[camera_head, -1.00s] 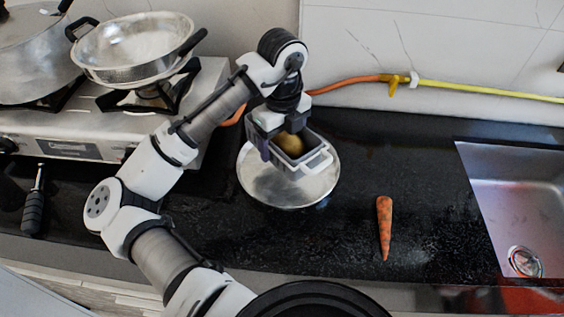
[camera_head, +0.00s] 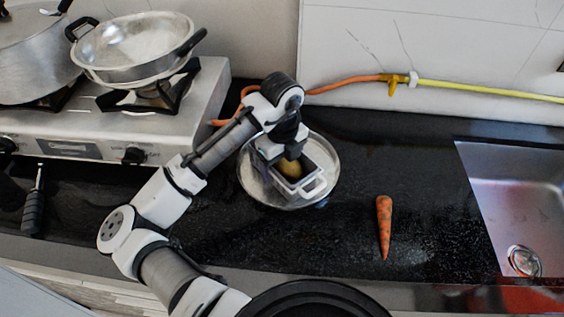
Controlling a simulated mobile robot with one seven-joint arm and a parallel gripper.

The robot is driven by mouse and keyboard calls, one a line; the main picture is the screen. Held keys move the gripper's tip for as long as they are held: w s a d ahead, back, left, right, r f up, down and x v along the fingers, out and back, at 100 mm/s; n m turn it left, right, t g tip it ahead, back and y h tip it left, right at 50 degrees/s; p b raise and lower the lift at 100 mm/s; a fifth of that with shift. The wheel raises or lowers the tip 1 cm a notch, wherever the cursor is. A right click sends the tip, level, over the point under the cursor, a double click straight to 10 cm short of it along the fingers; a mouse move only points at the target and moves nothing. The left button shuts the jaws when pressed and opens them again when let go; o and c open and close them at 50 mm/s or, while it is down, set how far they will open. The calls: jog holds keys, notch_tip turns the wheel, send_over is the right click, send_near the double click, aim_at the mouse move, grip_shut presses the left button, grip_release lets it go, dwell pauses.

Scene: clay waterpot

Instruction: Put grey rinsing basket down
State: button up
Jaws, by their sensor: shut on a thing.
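The grey rinsing basket (camera_head: 299,187) is a small box with a pale handle at its front right and a brownish-yellow round item (camera_head: 290,170) inside. My gripper (camera_head: 268,158) is shut on the basket's back left side. The basket is over the round metal plate (camera_head: 262,188) on the counter, low and close to its surface. I cannot tell whether it touches the plate. The fingertips are partly hidden by the wrist and the basket.
A carrot (camera_head: 384,226) lies on the black counter (camera_head: 420,180) to the right. A metal sink (camera_head: 515,200) is at the far right. A gas stove (camera_head: 150,125) with a metal pan (camera_head: 132,48) and a pot (camera_head: 38,55) stands at the left. A hose (camera_head: 450,88) runs along the wall.

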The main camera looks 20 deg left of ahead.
jog(key=o, duration=1.1)
notch_tip(320, 180, up, 12)
jog(key=shift+r, duration=0.15)
